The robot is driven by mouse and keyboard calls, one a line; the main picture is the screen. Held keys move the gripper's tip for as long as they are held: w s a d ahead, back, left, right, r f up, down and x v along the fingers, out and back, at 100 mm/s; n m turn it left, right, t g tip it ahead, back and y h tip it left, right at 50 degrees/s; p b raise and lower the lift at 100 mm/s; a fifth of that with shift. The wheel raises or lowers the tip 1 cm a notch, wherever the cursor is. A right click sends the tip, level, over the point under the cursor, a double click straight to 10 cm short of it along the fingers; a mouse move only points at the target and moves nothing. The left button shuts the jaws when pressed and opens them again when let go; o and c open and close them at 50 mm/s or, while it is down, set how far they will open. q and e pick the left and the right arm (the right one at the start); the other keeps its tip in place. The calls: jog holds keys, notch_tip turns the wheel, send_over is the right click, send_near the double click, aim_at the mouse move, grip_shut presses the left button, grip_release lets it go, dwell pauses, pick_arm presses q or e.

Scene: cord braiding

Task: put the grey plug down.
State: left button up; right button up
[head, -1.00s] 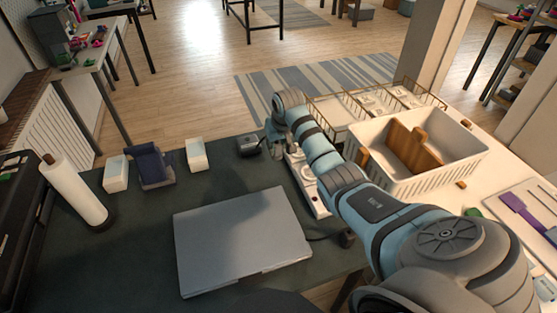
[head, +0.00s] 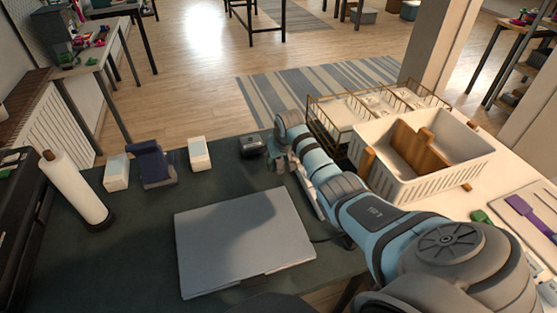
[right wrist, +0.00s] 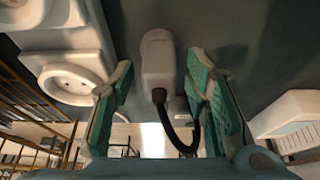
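The grey plug (right wrist: 157,62) shows in the right wrist view, with a black cord curving from its near end. It lies between the two green-padded fingertips of my right gripper (right wrist: 159,78), with a narrow gap visible on each side. My right gripper looks open around it. In the head view, my right gripper (head: 281,162) is low over the dark table's right edge; the plug cannot be made out there. A white socket strip (right wrist: 75,82) is left of the plug in the wrist view. My left gripper is not in view.
A small dark box (head: 251,146) stands just left of my right gripper. A closed grey laptop (head: 240,240) lies in front. White blocks (head: 199,154), a blue stand (head: 150,165) and a paper roll (head: 75,190) stand left. A white crate (head: 440,180) is right of my arm.

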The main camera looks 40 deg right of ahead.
jog(key=p+v, duration=0.4)
jog(key=v, duration=0.8)
jog(key=shift+r, duration=0.2)
jog(key=shift+w, duration=0.1)
